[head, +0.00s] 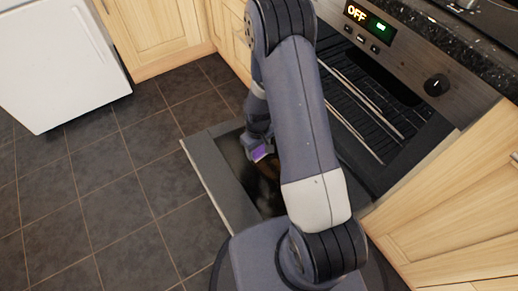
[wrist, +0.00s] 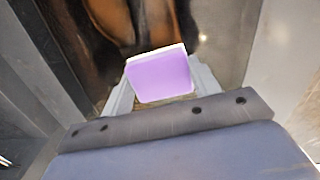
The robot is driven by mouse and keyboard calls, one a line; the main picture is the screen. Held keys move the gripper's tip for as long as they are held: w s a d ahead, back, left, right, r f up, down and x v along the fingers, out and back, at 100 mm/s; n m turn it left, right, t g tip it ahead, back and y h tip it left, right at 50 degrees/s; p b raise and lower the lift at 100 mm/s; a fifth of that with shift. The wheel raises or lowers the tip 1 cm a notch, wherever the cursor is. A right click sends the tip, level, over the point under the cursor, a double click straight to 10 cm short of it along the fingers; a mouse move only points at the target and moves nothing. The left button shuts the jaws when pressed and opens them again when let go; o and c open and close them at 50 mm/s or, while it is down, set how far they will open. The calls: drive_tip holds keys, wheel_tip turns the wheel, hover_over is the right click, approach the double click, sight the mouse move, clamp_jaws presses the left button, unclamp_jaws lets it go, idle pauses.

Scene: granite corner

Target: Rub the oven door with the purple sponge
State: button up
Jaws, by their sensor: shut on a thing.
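The oven door (head: 204,167) is folded down open, low over the floor, with its inner face up. Brown, burnt-looking stains show on its dark inner glass in the wrist view (wrist: 200,14). My gripper (head: 260,152) is over the door and shut on the purple sponge (head: 260,153). In the wrist view the sponge (wrist: 160,75) sits between the two grey fingers, its pale edge toward the door's inner face. I cannot tell whether the sponge touches the glass. My arm hides much of the door in the head view.
The oven (head: 375,110) stands open with wire racks inside; its panel display (head: 368,20) reads OFF. Wooden cabinets (head: 455,215) flank it. A white appliance (head: 60,65) stands at the upper left. The dark tiled floor (head: 100,180) left of the door is clear.

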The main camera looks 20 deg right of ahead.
wheel_tip(320, 180, up, 4)
drive_tip(key=shift+s+f+p, duration=0.1)
drive_tip(key=shift+p, duration=0.4)
drive_tip(key=shift+r+p, duration=1.55)
drive_tip(key=shift+r, duration=0.75)
